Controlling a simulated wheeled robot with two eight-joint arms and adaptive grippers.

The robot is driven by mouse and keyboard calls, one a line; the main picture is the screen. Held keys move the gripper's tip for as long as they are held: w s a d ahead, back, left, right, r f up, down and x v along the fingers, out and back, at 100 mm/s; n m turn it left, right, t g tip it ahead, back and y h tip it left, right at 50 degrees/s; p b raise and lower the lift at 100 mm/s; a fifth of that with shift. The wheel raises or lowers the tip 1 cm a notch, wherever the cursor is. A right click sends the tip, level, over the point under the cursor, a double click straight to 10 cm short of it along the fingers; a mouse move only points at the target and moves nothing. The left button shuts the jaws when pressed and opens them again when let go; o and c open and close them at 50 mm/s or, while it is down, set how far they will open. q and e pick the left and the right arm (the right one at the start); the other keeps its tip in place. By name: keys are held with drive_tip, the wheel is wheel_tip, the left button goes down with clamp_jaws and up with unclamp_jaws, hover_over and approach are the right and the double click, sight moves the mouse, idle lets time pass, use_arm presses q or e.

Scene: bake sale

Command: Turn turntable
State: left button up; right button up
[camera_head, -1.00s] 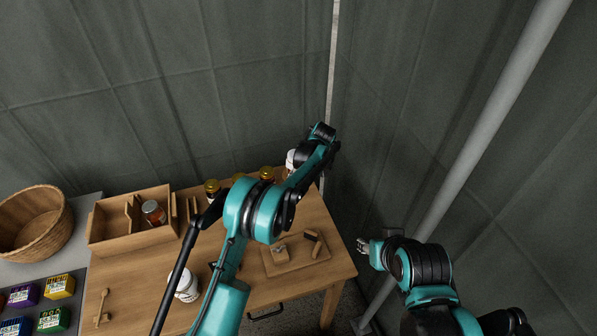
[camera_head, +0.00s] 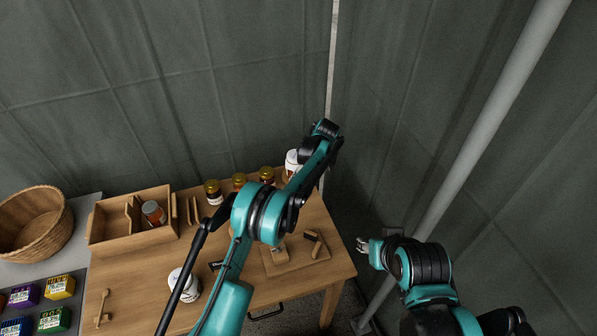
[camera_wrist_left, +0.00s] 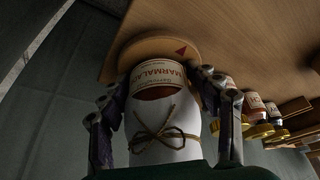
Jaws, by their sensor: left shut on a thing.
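The turntable (camera_wrist_left: 133,55) is a round wooden disc with a red triangle mark, seen in the left wrist view beyond the jar. A jar labelled MARMALADE (camera_wrist_left: 165,128), with a white cover tied with brown twine, stands on it. My left gripper (camera_wrist_left: 162,80) has a finger on each side of this jar and is shut on it. In the head view the jar's white top (camera_head: 291,158) shows at the table's back right corner, beside my left arm.
Several gold-lidded jars (camera_head: 239,180) stand left of the marmalade jar along the back edge. A wooden caddy (camera_head: 105,240), a white-topped jar (camera_head: 188,288) and a small tray (camera_head: 280,268) are on the table (camera_head: 130,288). A basket (camera_head: 35,228) stands at far left.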

use_arm(q)
drive_tip(key=shift+s+f, duration=0.15)
drive_tip(key=shift+f, duration=0.25)
drive_tip(key=o, duration=1.5)
drive_tip(key=shift+w+a+f, duration=0.15)
drive_tip(key=shift+w, duration=0.05)
drive_tip(key=shift+o, duration=0.2)
drive_tip(key=v, duration=1.2)
drive_tip(key=shift+r, duration=0.2)
